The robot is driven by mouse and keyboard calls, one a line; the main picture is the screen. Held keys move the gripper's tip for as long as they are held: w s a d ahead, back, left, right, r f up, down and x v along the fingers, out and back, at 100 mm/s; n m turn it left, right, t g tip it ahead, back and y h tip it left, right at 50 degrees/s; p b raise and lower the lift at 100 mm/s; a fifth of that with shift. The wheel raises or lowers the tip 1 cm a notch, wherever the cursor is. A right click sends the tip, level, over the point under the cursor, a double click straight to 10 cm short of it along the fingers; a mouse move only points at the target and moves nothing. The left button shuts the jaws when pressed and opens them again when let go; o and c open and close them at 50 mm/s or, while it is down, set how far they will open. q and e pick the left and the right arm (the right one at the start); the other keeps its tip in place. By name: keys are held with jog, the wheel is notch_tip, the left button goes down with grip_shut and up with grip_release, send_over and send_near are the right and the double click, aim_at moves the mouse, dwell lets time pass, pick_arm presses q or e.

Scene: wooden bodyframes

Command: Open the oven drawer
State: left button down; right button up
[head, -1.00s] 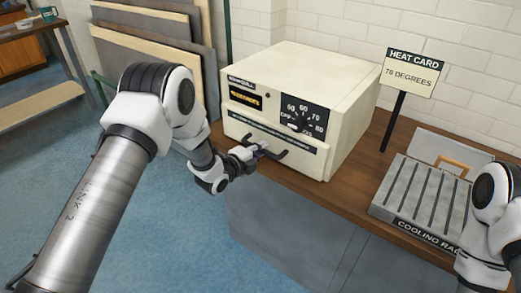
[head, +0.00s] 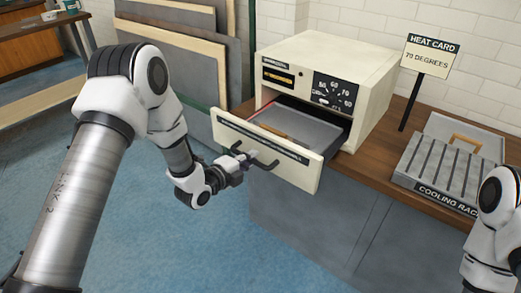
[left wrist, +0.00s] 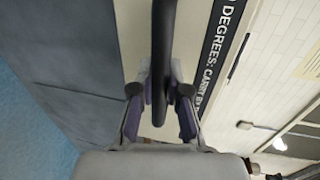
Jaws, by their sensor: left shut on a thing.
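The cream oven (head: 325,75) stands on the wooden counter with a dial and a small display on its front. Its drawer (head: 300,172) is pulled well out, and a grey tray (head: 295,128) with a brown strip shows inside. A dark bar handle (head: 266,164) is on the drawer front. My left gripper (head: 245,158) is shut on the handle near its left part. In the left wrist view the dark handle (left wrist: 163,60) runs between the two fingers (left wrist: 163,95). My right arm shows at the right edge, but its gripper is out of view.
A grey cooling rack (head: 447,170) sits on the counter (head: 375,165) to the right. A heat card sign (head: 428,57) reading 70 degrees stands behind it. Boards (head: 190,55) lean at the back left. Blue floor is clear in front of the grey cabinet (head: 310,225).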

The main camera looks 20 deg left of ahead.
pick_arm(q)
jog(key=f+v, duration=0.1)
jog(key=v, duration=0.5)
jog(key=shift+s+f+p, duration=0.2)
jog(key=shift+s+p, duration=0.15)
jog(key=shift+s, duration=0.2)
jog(key=shift+a, duration=0.15)
jog(key=c, duration=1.1)
grip_release()
jog(key=shift+c, duration=0.2)
jog(key=v, duration=1.2)
